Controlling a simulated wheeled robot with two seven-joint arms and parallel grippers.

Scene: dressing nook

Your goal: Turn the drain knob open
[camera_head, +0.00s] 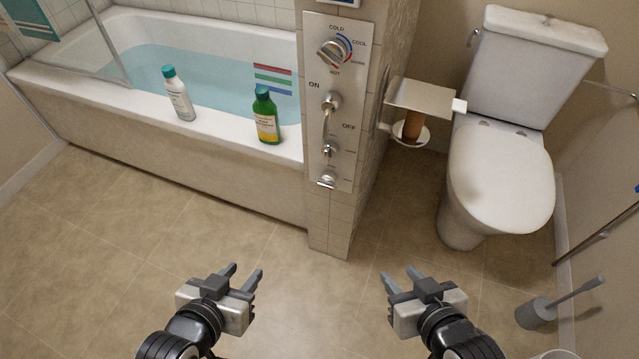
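A metal control panel (343,65) is fixed to the tiled pillar at the end of the bathtub. It carries a round temperature knob (334,50) with COLD, COOL and HOT marks, and below it a lever (328,118) between ON and OFF. A small knob (327,178) sits at the panel's bottom; I cannot read its label or tell its setting. My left gripper (246,274) is open and empty, low and left of the panel. My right gripper (399,278) is open and empty, low and right of the panel. Both are apart from the panel.
The bathtub (150,131) holds water. A white bottle (179,97) and a green bottle (267,118) stand on its rim. A paper holder (420,97), a toilet (500,175) and a toilet brush (535,312) are at right.

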